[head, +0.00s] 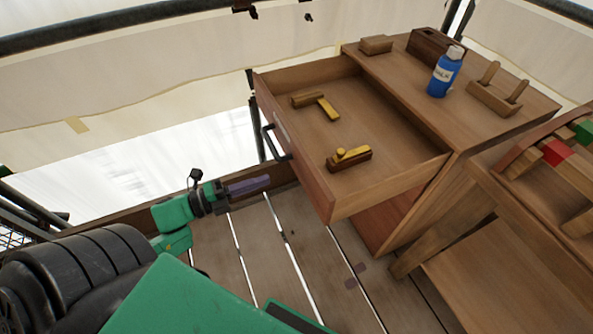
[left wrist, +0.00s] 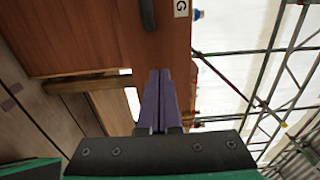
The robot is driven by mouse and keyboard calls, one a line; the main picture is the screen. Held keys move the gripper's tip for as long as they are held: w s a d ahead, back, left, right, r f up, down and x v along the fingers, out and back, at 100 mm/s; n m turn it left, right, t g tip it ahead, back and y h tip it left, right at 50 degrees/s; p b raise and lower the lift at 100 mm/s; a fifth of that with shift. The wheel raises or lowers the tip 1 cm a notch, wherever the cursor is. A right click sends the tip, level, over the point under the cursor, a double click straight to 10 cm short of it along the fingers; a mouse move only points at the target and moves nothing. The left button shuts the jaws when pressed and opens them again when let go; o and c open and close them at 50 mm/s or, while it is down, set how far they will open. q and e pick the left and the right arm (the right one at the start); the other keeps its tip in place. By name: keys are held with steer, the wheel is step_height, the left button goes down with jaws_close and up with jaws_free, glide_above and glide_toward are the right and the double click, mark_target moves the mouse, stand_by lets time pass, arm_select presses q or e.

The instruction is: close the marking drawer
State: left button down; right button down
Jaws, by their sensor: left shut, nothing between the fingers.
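The marking drawer (head: 318,186) is pulled well out of the wooden cabinet (head: 440,160). Its front carries a dark bar handle (head: 274,143), and the handle also shows in the left wrist view (left wrist: 148,14). In the drawer lie a try square or similar gauge (head: 318,104) and a small wood-and-brass tool (head: 348,158). My left gripper (head: 268,182) is shut and empty, with purple fingers. It is in front of the drawer front, a little below the handle; I cannot tell whether it touches. In the left wrist view its fingers (left wrist: 160,85) point at the drawer front. My right gripper is not seen.
On the cabinet top stand a blue bottle (head: 442,76), a dark box (head: 434,46), a small wooden block (head: 376,45) and a wooden holder with two pegs (head: 497,92). A workbench (head: 520,190) stands at the right. The plank floor (head: 255,255) before the drawer is clear.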

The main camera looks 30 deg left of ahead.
mark_target(305, 166)
arm_select(q)
steer(key=x, duration=0.9)
steer(key=shift+w+f, duration=0.1)
steer(key=shift+w, duration=0.05)
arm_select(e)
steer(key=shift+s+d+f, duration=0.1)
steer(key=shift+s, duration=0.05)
